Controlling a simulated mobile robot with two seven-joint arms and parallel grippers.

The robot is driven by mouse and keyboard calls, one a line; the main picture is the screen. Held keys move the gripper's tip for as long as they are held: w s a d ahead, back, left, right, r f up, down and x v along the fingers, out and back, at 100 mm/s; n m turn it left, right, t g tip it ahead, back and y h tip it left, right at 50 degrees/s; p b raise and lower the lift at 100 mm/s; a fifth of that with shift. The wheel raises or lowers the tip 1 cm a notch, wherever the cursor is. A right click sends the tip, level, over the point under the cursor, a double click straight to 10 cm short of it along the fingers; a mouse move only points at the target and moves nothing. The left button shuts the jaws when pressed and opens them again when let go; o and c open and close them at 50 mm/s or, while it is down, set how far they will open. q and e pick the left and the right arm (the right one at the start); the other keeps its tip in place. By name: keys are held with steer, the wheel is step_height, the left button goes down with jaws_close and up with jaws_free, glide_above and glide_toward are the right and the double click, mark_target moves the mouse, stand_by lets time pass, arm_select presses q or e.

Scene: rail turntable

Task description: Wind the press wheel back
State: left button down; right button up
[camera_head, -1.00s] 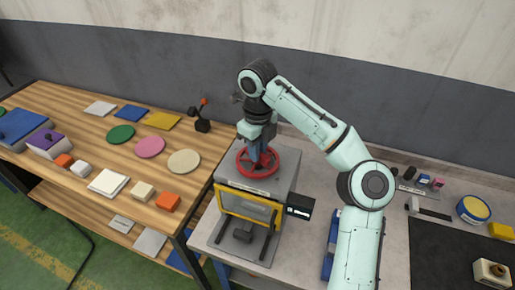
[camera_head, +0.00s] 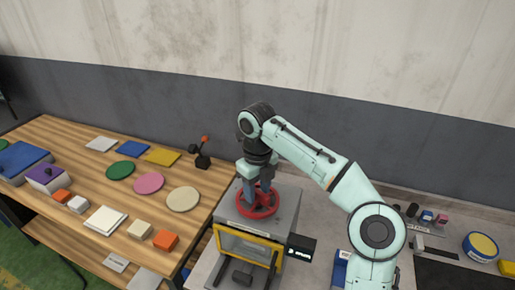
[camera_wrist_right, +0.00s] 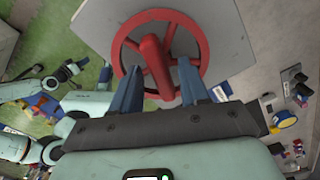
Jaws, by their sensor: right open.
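The red press wheel (camera_head: 256,206) lies flat on top of the grey press (camera_head: 285,212), with a yellow-framed window at its front. In the right wrist view the wheel (camera_wrist_right: 204,50) shows a thick red handle (camera_wrist_right: 155,62) standing up from it. My right gripper (camera_head: 258,190) is over the wheel, pointing down. In the right wrist view its two blue fingers (camera_wrist_right: 158,88) are open, spread to either side of the handle, with gaps visible. I cannot tell how deep the fingertips reach. My left gripper is not in the head view.
A black display box (camera_head: 302,248) juts from the press's right side. A wooden table (camera_head: 120,210) with coloured discs, blocks and plates stands at the left. A small lever box (camera_head: 202,160) stands near its back edge. A yellow-topped round tin (camera_head: 482,246) sits at the far right.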

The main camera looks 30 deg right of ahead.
steer(key=shift+m, duration=0.8)
